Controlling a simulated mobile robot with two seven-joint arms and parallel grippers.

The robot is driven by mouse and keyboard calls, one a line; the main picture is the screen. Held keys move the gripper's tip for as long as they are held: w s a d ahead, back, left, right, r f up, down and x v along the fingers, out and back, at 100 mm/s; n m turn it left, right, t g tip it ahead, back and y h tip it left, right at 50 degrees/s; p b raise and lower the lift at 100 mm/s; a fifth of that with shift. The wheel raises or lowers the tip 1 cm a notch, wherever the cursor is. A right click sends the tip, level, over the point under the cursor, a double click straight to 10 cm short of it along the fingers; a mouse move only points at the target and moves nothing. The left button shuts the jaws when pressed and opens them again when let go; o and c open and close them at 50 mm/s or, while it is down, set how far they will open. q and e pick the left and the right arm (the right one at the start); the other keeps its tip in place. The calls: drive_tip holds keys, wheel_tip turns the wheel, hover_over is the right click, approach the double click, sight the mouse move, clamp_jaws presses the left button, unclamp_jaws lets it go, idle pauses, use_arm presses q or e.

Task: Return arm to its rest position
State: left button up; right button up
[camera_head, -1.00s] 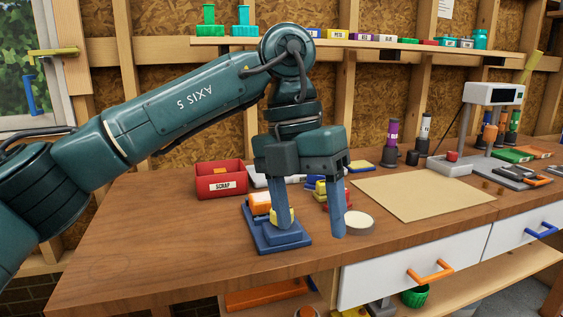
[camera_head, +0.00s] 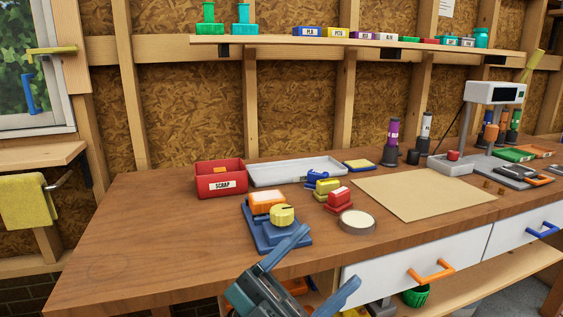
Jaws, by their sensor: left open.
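My left gripper (camera_head: 322,259) shows at the bottom centre, in front of the workbench's front edge. Its two blue fingers are spread apart with nothing between them. The rest of my left arm is out of view. Behind the fingers, on the wooden workbench (camera_head: 140,235), stands a blue fixture (camera_head: 262,233) with an orange block (camera_head: 267,200) and a yellow knob (camera_head: 282,215) on it. One fingertip overlaps the fixture's front in the picture; I cannot tell whether they touch. My right gripper is not in view.
A red SCRAP bin (camera_head: 221,189), a grey tray (camera_head: 295,170), small coloured blocks (camera_head: 338,199) and a round dish (camera_head: 356,222) stand on the bench. A tan mat (camera_head: 425,195) lies right of them. A drawer with an orange handle (camera_head: 431,271) is below. The bench's left part is clear.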

use_arm(q)
drive_tip(key=w+a+f+n+t+y, duration=0.1)
drive_tip(key=a+f+n+t+y, duration=1)
drive_tip(key=f+n+t+y, duration=0.7)
drive_tip(key=s+a+f+n+g+y+p, duration=0.5)
drive_tip(key=g+p, duration=0.7)
drive_tip(key=p, duration=0.5)
drive_tip(key=s+a, duration=0.2)
drive_tip(key=s, duration=0.1)
drive_tip(key=shift+s+g+y, duration=0.2)
drive_tip(key=shift+g+y, duration=0.1)
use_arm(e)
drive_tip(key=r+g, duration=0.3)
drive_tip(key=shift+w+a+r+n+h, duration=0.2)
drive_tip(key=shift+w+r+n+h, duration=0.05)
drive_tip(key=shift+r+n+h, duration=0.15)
use_arm(q)
drive_tip(key=shift+a+f, duration=0.1)
